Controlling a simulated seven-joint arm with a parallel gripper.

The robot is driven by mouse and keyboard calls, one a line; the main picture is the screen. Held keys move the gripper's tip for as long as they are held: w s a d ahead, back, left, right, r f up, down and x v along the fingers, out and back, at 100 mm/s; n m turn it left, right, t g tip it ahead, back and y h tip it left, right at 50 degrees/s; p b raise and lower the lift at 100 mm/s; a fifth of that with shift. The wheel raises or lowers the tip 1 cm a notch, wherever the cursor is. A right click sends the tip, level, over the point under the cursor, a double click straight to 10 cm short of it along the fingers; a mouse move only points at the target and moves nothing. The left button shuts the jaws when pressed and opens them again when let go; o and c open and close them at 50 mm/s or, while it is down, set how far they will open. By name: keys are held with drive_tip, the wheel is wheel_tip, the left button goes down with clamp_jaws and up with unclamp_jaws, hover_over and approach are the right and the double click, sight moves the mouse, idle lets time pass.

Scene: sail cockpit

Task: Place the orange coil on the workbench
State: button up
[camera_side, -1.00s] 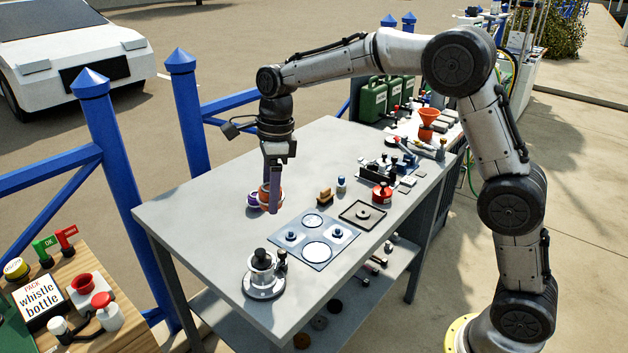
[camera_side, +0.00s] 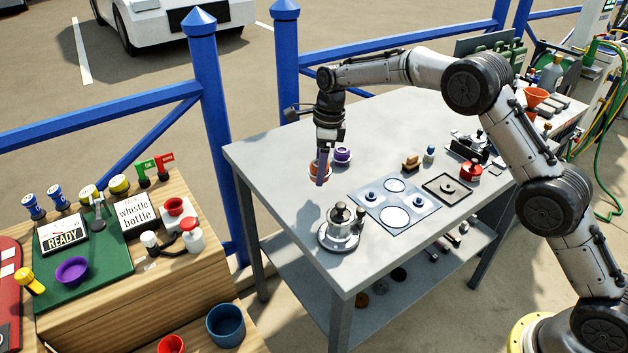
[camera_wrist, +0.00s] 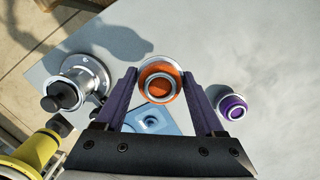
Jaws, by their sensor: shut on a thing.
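The orange coil (camera_side: 317,171) is a short orange ring with pale rims. It also shows in the wrist view (camera_wrist: 160,84), between the two dark purple fingers. My gripper (camera_side: 320,178) points down over the left part of the grey workbench (camera_side: 268,155) and is shut on the coil. The wrist view shows my gripper (camera_wrist: 160,80) with a finger on each side of the coil. The coil is at or just above the bench top; I cannot tell whether it touches.
A purple coil (camera_side: 342,155) stands close to the right of the orange one. A metal pot-like device (camera_side: 341,230) is nearer the front. A blue-grey plate with discs (camera_side: 395,204) and a dark square tray (camera_side: 446,189) lie to the right. The bench's left end is clear.

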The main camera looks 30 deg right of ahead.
sight(313, 192)
drive_tip(key=shift+w+a+f, duration=0.2)
drive_tip(key=shift+w+f, duration=1.05)
drive_tip(key=shift+f, duration=1.65)
drive_tip(key=shift+f, duration=0.15)
drive_tip(key=o, duration=1.5)
drive_tip(key=shift+s+d+r, duration=0.15)
drive_tip(key=shift+d+r, duration=0.05)
drive_tip(key=shift+r, duration=1.9)
drive_tip(key=shift+s+d+r, duration=0.15)
drive_tip(key=shift+d+r, duration=0.1)
drive_tip(key=shift+r, duration=1.8)
drive_tip(key=shift+s+d+r, duration=0.15)
drive_tip(key=shift+d+r, duration=0.05)
drive_tip(key=shift+r, duration=1.9)
drive_tip(key=s+d+r+n+t, duration=0.1)
drive_tip(key=s+d+r+n, duration=0.1)
drive_tip(key=s+r+n, duration=0.65)
drive_tip(key=s+d+r+n+t, duration=0.1)
drive_tip(key=s+d+r+n, duration=0.4)
drive_tip(key=s, duration=0.7)
drive_tip(key=s+f+n+t, duration=0.1)
drive_tip(key=s+n, duration=0.4)
drive_tip(key=s, duration=0.6)
drive_tip(key=s+f+n+t+h, duration=0.1)
drive_tip(key=s+f+n, duration=0.3)
drive_tip(key=s, duration=0.8)
drive_tip(key=shift+f+n+t, duration=0.2)
drive_tip(key=shift+n+t, duration=0.2)
drive_tip(key=shift+n, duration=0.75)
